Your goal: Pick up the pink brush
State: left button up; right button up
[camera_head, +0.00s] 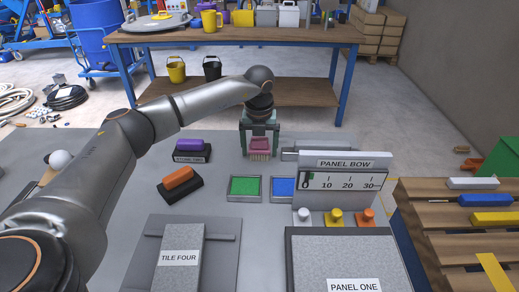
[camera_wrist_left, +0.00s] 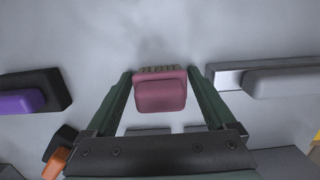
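The pink brush (camera_head: 260,146) has a pink handle and pale bristles that face down. It is near the middle of the head view, between the purple brush and a grey block. My left gripper (camera_head: 260,142) points down with one finger on each side of the brush. In the left wrist view the pink brush (camera_wrist_left: 160,92) sits between the fingertips of my left gripper (camera_wrist_left: 160,80). Narrow gaps show beside it, so the fingers look open around it. I cannot tell whether the bristles touch the table. My right gripper is out of view.
A purple brush (camera_head: 189,145) and an orange brush (camera_head: 179,178) lie on black blocks to the left. Green (camera_head: 245,187) and blue (camera_head: 283,187) trays are in front. A panel with a scale (camera_head: 343,181) stands at right. The grey table (camera_head: 110,226) has free room between them.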

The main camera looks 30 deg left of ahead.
aim_at(258, 139)
pick_arm(q)
jog(key=c, duration=1.1)
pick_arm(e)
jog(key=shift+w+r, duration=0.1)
pick_arm(q)
jog(key=shift+r, duration=0.1)
